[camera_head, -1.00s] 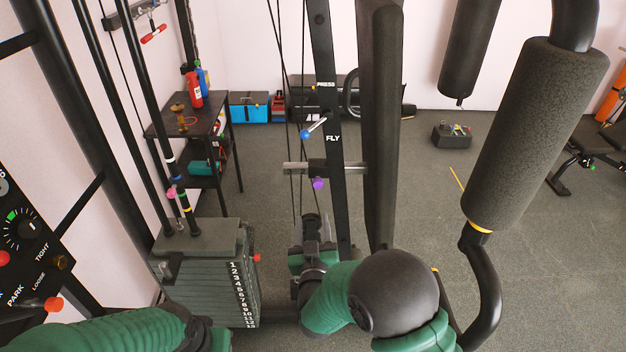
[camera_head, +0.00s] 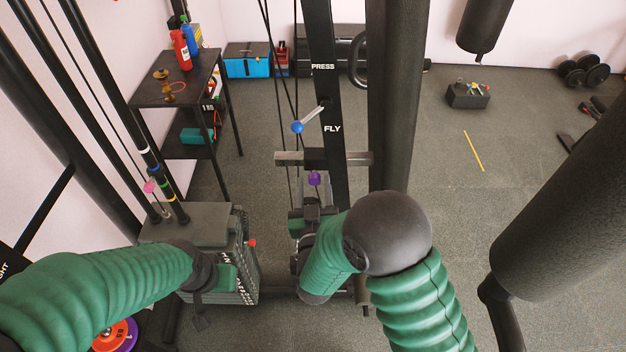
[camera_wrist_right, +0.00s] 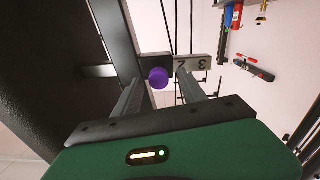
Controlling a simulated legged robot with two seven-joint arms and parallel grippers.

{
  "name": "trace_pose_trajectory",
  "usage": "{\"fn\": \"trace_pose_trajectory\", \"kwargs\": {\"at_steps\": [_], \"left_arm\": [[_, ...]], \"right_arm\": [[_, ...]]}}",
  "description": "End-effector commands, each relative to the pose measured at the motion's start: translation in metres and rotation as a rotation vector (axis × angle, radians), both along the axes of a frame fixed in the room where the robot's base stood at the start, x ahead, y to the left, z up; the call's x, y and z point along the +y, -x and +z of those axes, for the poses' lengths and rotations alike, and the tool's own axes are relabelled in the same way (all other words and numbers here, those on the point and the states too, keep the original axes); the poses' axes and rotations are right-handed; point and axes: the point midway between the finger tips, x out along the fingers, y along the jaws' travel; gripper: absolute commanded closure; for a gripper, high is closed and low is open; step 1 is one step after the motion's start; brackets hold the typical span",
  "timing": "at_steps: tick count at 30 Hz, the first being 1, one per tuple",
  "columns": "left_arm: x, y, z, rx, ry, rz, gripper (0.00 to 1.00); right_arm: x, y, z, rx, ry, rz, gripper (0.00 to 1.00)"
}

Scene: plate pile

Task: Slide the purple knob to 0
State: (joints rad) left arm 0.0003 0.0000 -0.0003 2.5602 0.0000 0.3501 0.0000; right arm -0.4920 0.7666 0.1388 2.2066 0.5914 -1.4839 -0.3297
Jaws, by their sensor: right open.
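The purple knob (camera_head: 314,178) sits just below the horizontal metal bar (camera_head: 289,158) on the black upright, and also shows in the right wrist view (camera_wrist_right: 158,77). There, the end of the bar (camera_wrist_right: 193,63) carries the numerals 2 and 3, right of the knob; no 0 is visible. My right gripper (camera_head: 311,203) is just below the knob in the head view. In the wrist view its open fingers (camera_wrist_right: 159,81) lie on either side of the knob; contact cannot be told. My left gripper (camera_head: 200,305) hangs by the weight stack, its fingers mostly unclear.
The numbered weight stack (camera_head: 215,225) stands left of my right gripper. A thick dark padded column (camera_head: 390,100) stands close right of the upright.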

Motion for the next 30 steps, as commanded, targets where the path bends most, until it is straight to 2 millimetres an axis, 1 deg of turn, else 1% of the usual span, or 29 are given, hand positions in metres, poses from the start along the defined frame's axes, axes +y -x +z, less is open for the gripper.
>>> {"fn": "trace_pose_trajectory", "kwargs": {"at_steps": [1, 2, 12, 13, 30], "left_arm": [[-0.0002, 0.0001, 0.0000, 0.000, 0.000, -0.001, 0.64], [-0.0002, 0.0001, 0.0000, 0.000, 0.000, -0.001, 0.64], [-0.0002, -0.0001, -0.0001, 0.000, 0.000, -0.001, 0.64], [-0.0001, -0.0001, -0.0001, 0.000, 0.000, -0.001, 0.64], [-0.0002, -0.0001, 0.0000, 0.000, 0.000, -0.001, 0.64]], "right_arm": [[-0.0001, -0.0007, -0.0003, 0.000, 0.000, 0.000, 0.51], [0.0001, -0.0011, -0.0005, 0.001, 0.000, 0.000, 0.54], [0.0015, -0.0028, -0.0022, 0.004, 0.004, -0.003, 0.98], [0.0016, -0.0027, -0.0021, 0.004, 0.003, -0.003, 1.00], [0.0028, -0.0026, -0.0016, 0.003, 0.002, 0.001, 1.00]]}}
